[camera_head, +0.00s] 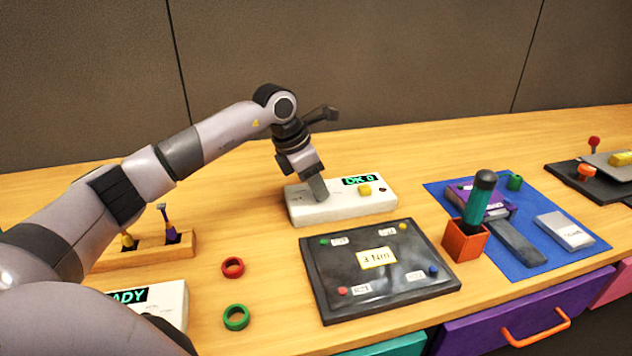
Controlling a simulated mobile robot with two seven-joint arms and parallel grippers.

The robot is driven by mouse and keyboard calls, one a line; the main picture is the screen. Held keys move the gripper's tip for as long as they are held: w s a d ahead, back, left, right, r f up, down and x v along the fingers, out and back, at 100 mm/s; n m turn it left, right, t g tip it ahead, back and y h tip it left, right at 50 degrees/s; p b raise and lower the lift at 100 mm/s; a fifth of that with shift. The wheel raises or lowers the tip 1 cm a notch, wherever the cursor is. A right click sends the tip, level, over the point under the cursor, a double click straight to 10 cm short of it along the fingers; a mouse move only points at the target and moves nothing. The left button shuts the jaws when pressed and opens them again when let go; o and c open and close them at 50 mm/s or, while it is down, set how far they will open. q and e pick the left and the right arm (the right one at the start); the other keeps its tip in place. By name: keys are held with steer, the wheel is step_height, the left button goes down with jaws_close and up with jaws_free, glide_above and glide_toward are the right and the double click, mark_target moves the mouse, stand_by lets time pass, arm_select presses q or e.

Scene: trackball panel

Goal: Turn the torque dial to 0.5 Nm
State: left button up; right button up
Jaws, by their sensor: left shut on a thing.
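A white box (345,208) with a small green-lit display (360,181) and a yellow button (365,190) stands at mid-table. My left gripper (318,194) points down onto the left part of its top. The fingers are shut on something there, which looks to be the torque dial. The fingers hide the dial, so its setting cannot be read. The display seems to read "OK" with a digit that I cannot make out surely. My right gripper is not in view.
A dark board (330,279) labelled "3 Nm" lies in front of the box. A teal-handled tool stands in an orange holder (464,243) beside a blue mat (585,241). Red (233,267) and green (236,317) rings lie left. My arm partly covers another white unit (172,299).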

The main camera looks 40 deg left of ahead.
arm_select(q)
steer(key=shift+r, duration=0.1)
stand_by(0.3)
steer(key=o, duration=1.1)
steer(key=shift+c, duration=0.2)
steer(key=v, duration=0.7)
